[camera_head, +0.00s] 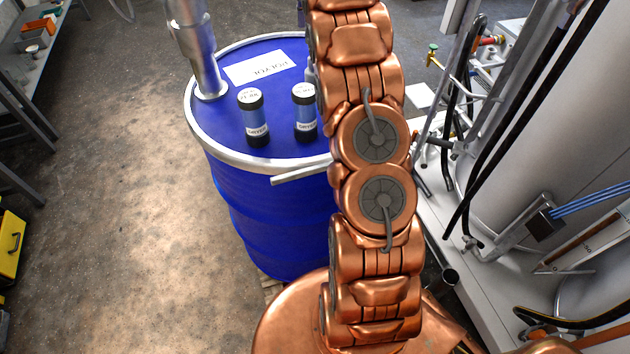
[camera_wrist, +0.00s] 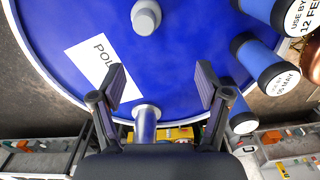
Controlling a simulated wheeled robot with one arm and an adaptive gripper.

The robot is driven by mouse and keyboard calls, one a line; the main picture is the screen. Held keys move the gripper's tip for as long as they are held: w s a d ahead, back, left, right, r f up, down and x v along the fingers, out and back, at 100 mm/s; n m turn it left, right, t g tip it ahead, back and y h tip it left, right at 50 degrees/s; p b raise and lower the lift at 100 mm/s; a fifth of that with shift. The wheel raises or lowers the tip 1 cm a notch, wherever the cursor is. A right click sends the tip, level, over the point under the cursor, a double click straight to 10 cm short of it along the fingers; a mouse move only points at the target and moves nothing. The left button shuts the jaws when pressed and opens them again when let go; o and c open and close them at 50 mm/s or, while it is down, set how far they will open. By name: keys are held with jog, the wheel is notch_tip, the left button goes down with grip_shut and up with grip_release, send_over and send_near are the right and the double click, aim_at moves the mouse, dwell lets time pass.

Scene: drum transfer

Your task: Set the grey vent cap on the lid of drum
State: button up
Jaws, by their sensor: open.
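The blue drum (camera_head: 225,190) stands upright; its lid (camera_head: 225,115) has a silver rim and a white label. A grey round cap (camera_wrist: 146,18) shows near the top of the wrist view and appears to stand upright on the blue lid (camera_wrist: 190,45). In the head view only a grey sliver (camera_head: 310,73) shows beside my arm. My gripper (camera_wrist: 163,80) is open with nothing between its fingers. It is over the lid, and the cap is beyond the fingertips, apart from them. In the head view my gripper is not visible.
A metal pump pipe (camera_head: 210,75) rises from the lid's left; it shows below the fingers in the wrist view (camera_wrist: 147,118). Dark-blue cartridges (camera_head: 255,118) (camera_head: 305,112) stand on the lid; three show right of the fingers in the wrist view. Tank and hoses fill the right.

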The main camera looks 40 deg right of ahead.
jog(key=s+a+r+m, duration=0.2)
jog(key=s+a+m, duration=0.6)
jog(key=s+a, duration=1)
jog(key=s+a+f+m, duration=0.2)
jog(key=s+a+f, duration=0.2)
jog(key=s, duration=0.7)
jog(key=s+a+f+m+g, duration=0.1)
jog(key=s+a+f+m, duration=0.2)
jog(key=s, duration=0.9)
jog(key=a+f, duration=0.2)
jog(key=a, duration=0.1)
jog(key=shift+s+a+f+g, duration=0.15)
jog(key=shift+a+f+g, duration=0.05)
jog(key=shift+a+g, duration=0.1)
jog(key=shift+f, duration=0.2)
